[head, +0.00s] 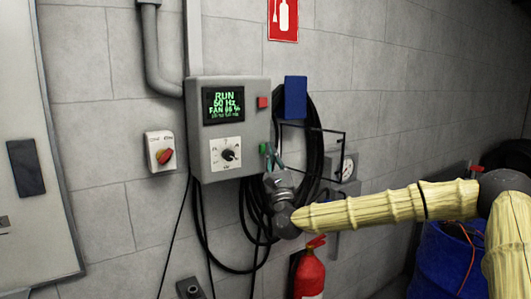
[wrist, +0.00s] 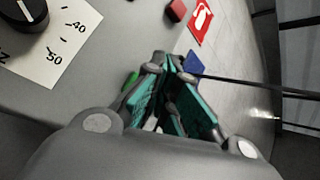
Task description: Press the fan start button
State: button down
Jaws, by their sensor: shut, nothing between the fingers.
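A grey control box (head: 232,172) hangs on the block wall, and its lit display (head: 223,105) reads RUN, 50 Hz and a fan percentage. On the box's right side are a red button (head: 263,102) above and a green button (head: 263,148) below. The green button also shows in the wrist view (wrist: 130,79), partly hidden behind a finger, with the red button (wrist: 176,10) farther off. My gripper (head: 271,158) has its teal fingers shut and empty, right beside the green button. I cannot tell whether they touch it.
A dial (head: 226,154) is on the box's front, and a red rotary switch (head: 162,153) is to its left. A black cable coil (head: 315,150), a blue holder (head: 295,97) and a gauge (head: 348,168) are on the right. A fire extinguisher (head: 310,274) stands below my arm.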

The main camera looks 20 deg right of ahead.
jog(key=s, duration=0.1)
jog(key=s+b, duration=0.1)
jog(key=s, duration=0.1)
jog(key=s+b, duration=0.1)
jog(key=s, duration=0.1)
jog(key=shift+d, duration=0.4)
dwell(0.6)
